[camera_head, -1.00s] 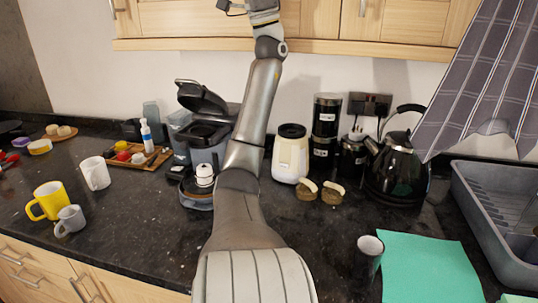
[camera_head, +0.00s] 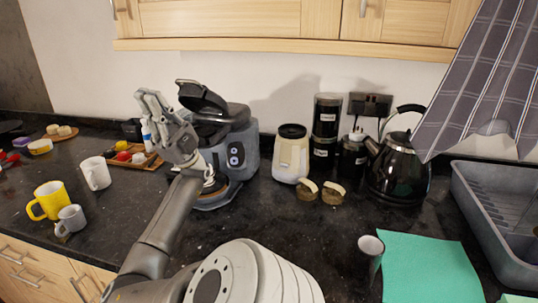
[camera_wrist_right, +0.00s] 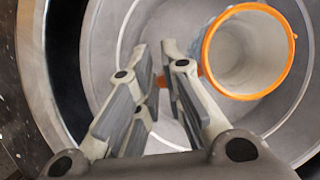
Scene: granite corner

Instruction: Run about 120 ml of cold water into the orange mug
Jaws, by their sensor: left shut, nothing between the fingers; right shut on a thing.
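The orange mug (camera_wrist_right: 207,60) shows in the right wrist view, seen from above, with an orange rim and a pale interior that looks empty. It is over or in a round grey metal basin (camera_wrist_right: 110,30). My right gripper (camera_wrist_right: 163,72) is shut on the mug at its left side, where a bit of orange shows by the fingertips; the exact contact is partly hidden. My left gripper (camera_head: 148,98) in the head view is shut and empty, raised above the counter in front of the wooden tray and left of the coffee machine. No tap is visible.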

